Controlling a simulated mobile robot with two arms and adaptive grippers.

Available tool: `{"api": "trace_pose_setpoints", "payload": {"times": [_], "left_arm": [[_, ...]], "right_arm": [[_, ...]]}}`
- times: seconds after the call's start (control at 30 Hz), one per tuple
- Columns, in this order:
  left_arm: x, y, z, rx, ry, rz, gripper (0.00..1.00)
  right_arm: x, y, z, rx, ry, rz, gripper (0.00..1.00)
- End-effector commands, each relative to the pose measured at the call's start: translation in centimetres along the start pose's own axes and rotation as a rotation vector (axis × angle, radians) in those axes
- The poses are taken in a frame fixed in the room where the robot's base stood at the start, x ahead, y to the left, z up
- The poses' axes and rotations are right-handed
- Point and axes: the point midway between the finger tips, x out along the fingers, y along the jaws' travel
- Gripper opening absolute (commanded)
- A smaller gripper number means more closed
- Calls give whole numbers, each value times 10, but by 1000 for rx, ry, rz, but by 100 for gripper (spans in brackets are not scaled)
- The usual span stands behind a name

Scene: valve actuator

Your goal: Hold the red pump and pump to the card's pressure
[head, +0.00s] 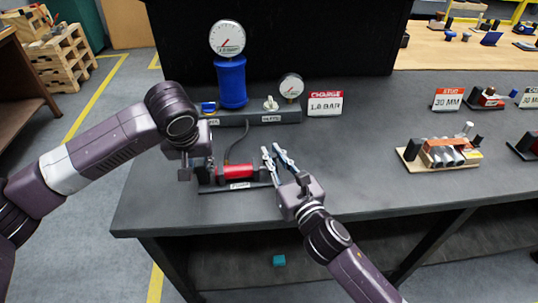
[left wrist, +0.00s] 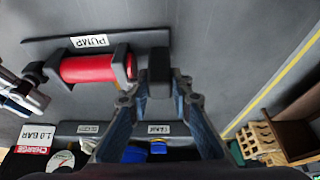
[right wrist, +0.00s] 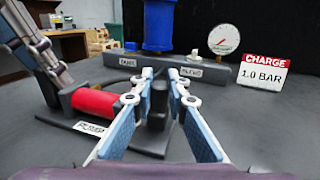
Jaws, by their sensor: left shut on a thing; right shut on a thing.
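The red pump (head: 237,172) lies on a dark base with a PUMP label, between dark end brackets. My left gripper (head: 190,170) is shut on a dark block (left wrist: 159,84) at the pump's left end. My right gripper (head: 275,160) is shut on a dark upright piece (right wrist: 157,115) at the pump's right end. The card (head: 325,103) reads CHARGE 1.0 BAR. A round gauge (head: 227,38) tops the blue tank (head: 231,82). A smaller gauge (head: 291,86) stands on the rail to the right. Both needles are too small to read exactly.
The dark rail (head: 240,118) behind the pump carries a light valve handle (head: 270,103) and a small blue part (head: 208,107). A thin hose runs from rail to pump. Other fixtures (head: 445,152) and cards stand to the right. The bench between is clear.

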Motion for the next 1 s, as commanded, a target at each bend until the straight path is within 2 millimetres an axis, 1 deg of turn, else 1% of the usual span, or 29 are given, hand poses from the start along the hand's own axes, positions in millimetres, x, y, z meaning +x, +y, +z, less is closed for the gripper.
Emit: {"api": "trace_pose_setpoints", "payload": {"times": [0.03, 0.1, 0.2, 0.3, 0.67, 0.7, 0.83, 1.0], "left_arm": [[1, -2, 0, -3, -1, -4, 0], [1, -2, 0, -4, -1, -4, 0], [1, -2, 0, -4, -1, -5, 0], [1, -2, 0, -4, -1, -5, 0], [1, -4, 0, -5, -2, -8, 0], [1, -4, 0, -5, -2, -9, 0], [1, -4, 0, -5, -2, -10, 0], [1, -4, 0, -3, -2, -8, 0]], "right_arm": [[-2, -10, 0, -10, 1, -4, 0], [-5, -20, 0, -9, 1, -4, 0], [-8, -33, 0, -8, 1, -4, 0], [-10, -41, 0, -6, 1, -5, 0], [-11, -46, 0, -4, 2, -9, 0], [-11, -46, 0, -4, 2, -10, 17], [-11, -46, 0, -4, 1, -8, 31], [-11, -44, 0, -3, 1, -5, 32]]}}
